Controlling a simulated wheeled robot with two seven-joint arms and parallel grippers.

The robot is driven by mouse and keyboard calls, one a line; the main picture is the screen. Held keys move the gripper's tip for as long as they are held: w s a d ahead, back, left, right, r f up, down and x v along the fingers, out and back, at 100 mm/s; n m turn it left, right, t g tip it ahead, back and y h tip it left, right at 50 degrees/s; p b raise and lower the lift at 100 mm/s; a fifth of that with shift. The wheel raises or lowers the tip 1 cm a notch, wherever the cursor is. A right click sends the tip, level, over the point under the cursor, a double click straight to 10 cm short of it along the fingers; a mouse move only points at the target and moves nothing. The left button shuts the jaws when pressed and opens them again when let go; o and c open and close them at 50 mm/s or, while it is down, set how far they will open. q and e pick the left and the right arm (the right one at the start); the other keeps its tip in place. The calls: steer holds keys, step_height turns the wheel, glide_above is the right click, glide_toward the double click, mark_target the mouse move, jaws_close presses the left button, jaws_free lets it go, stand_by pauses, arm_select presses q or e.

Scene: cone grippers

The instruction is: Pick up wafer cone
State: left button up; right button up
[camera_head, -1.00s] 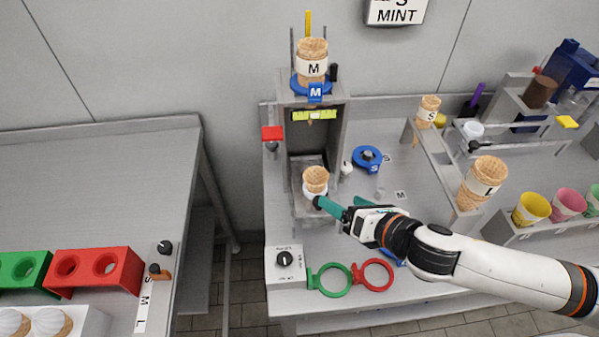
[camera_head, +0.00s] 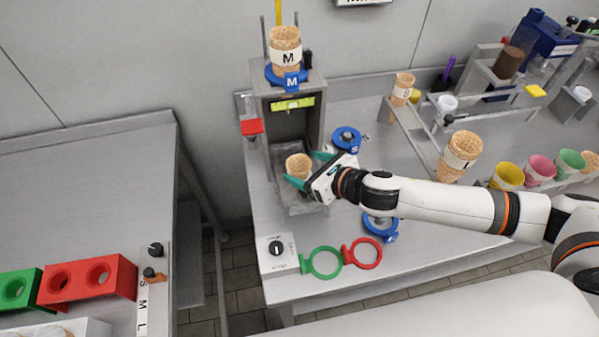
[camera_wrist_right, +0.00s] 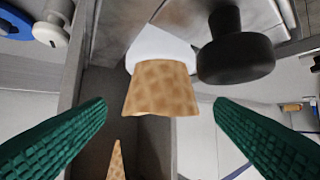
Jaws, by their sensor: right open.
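A small wafer cone (camera_head: 298,165) stands in the bay of the grey dispenser (camera_head: 322,95). My right gripper (camera_head: 308,170) reaches it from the right, with its teal fingers open and one on either side of the cone's near part. In the right wrist view, the tan waffle part of the cone (camera_wrist_right: 160,90), with a white part behind it, lies ahead between the two fingertips. A visible gap remains on both sides, so neither finger touches it there. My left gripper is in neither view.
A cone marked M (camera_head: 285,42) stands on top of the dispenser. A cone marked L (camera_head: 461,152) and one marked S (camera_head: 403,86) stand in the rack at right. A red ring (camera_head: 366,253) and green ring (camera_head: 322,262) lie near the front edge. A black knob (camera_wrist_right: 235,48) is close to the cone.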

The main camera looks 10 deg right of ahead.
mark_target(292, 162)
steer(key=shift+x, duration=1.6)
steer(key=shift+s+r, duration=0.1)
steer(key=c, duration=0.8)
steer(key=shift+o, duration=0.2)
steer(key=shift+r, duration=0.1)
